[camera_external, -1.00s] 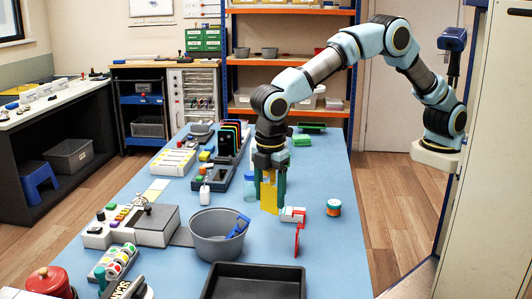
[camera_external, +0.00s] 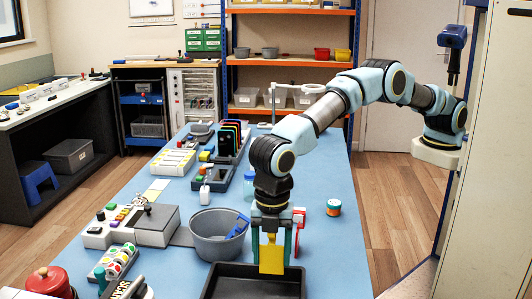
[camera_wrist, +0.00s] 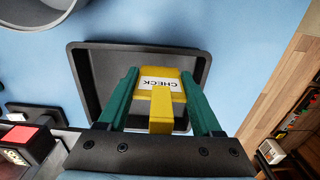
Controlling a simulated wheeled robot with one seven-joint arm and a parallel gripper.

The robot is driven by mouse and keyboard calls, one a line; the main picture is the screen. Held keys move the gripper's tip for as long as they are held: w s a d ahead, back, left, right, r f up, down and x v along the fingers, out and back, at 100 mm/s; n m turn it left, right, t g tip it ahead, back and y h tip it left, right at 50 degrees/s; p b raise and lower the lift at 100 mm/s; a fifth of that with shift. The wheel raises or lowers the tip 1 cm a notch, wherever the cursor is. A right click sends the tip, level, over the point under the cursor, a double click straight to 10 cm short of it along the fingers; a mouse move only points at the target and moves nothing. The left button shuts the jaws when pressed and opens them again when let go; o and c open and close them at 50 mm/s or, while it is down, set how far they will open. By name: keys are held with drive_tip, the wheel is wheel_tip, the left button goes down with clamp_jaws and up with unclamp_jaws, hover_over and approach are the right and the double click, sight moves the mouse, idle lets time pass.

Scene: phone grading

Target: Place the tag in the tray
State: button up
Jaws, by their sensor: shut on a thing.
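My gripper (camera_external: 271,257) has green fingers and is shut on a yellow tag (camera_external: 271,256). The tag hangs down between the fingers, and in the wrist view the tag (camera_wrist: 164,92) shows a white label reading CHECK. The tray (camera_external: 225,291) is black, shallow and rectangular, at the front of the blue table. In the wrist view the tray (camera_wrist: 82,70) lies behind the tag and fingers. The tag is over the tray's far part in the outside view. Its exact height above the tray floor is unclear. The tray's inside looks empty where visible.
A red stand (camera_external: 300,217) is partly hidden behind my gripper. The table right of the tray is clear.

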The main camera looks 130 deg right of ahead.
drive_tip(key=shift+f+p, duration=0.5)
drive_tip(key=shift+f, duration=1.4)
drive_tip(key=shift+f, duration=0.2)
drive_tip(key=o, duration=1.3)
drive_tip(key=shift+r, duration=0.1)
